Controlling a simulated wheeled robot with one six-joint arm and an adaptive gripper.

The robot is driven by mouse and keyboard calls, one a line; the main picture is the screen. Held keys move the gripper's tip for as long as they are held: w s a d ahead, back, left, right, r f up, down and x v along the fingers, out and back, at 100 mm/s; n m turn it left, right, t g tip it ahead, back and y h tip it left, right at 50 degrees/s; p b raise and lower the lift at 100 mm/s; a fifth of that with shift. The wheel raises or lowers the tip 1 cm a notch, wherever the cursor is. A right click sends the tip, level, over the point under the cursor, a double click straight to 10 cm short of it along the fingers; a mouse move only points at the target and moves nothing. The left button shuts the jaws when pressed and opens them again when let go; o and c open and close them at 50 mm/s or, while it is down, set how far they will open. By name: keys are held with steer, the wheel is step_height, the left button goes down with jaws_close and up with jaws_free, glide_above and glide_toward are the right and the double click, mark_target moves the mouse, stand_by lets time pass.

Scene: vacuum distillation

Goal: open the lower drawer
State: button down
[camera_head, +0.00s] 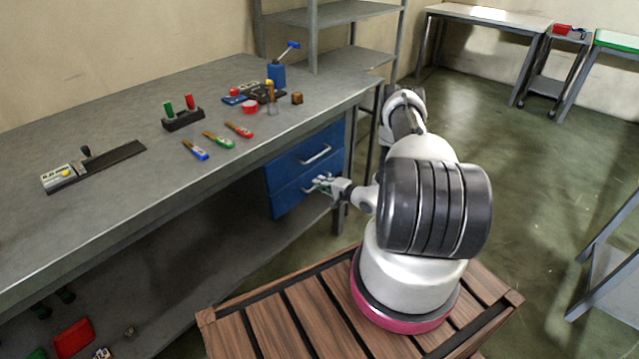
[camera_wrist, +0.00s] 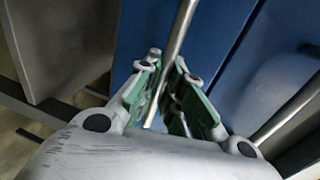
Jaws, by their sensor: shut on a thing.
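The blue drawer unit hangs under the right end of the workbench (camera_head: 215,95). Its lower drawer (camera_head: 288,200) and upper drawer (camera_head: 292,166) look closed in the head view. My gripper (camera_head: 322,184) is at the lower drawer's front and is shut on its handle. In the wrist view the metal handle bar (camera_wrist: 181,40) runs between the green-padded fingers of my gripper (camera_wrist: 166,100), with the blue drawer front (camera_wrist: 145,30) behind it. The lower handle is mostly hidden by the gripper in the head view.
A metal bench leg (camera_head: 338,215) stands just right of the drawers. A lower shelf (camera_head: 240,240) runs beneath them. The floor (camera_head: 530,190) to the right is open.

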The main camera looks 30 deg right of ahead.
steer(key=f+v, duration=0.3)
steer(key=v, duration=1.1)
steer(key=s+f+v, duration=0.1)
steer(key=f+v, duration=0.2)
steer(key=v, duration=1.2)
steer(key=shift+s+d, duration=0.25)
steer(key=shift+s, duration=0.1)
steer(key=c, duration=1.5)
jaws_free()
steer(key=v, duration=1.2)
steer(key=shift+f, duration=0.1)
